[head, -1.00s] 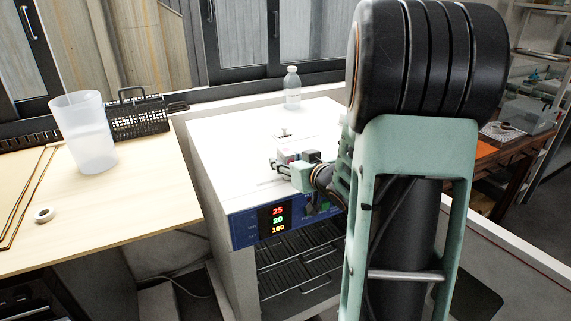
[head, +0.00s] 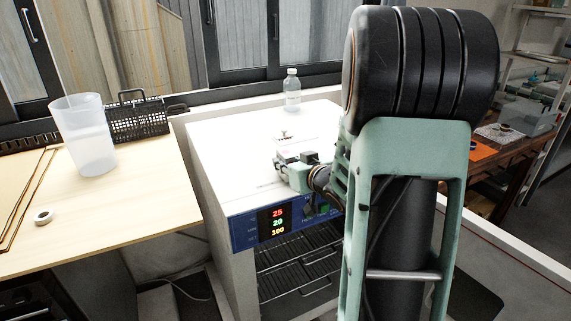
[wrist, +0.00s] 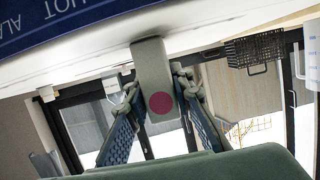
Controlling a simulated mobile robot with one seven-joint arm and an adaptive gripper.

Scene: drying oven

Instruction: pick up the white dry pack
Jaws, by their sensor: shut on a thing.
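The white dry pack (wrist: 153,75) shows in the wrist view as a pale grey-white block with a dark red round spot on its near face. My gripper (wrist: 155,105) has one finger on each side of it and is shut on it. In the head view my gripper (head: 288,160) is over the front part of the white oven top. The pack is small there and partly hidden by the gripper, so I cannot tell whether it touches the oven top.
The drying oven (head: 225,150) has a lit display (head: 273,221) and dark racks below. A clear bottle (head: 292,88) stands at its back edge.

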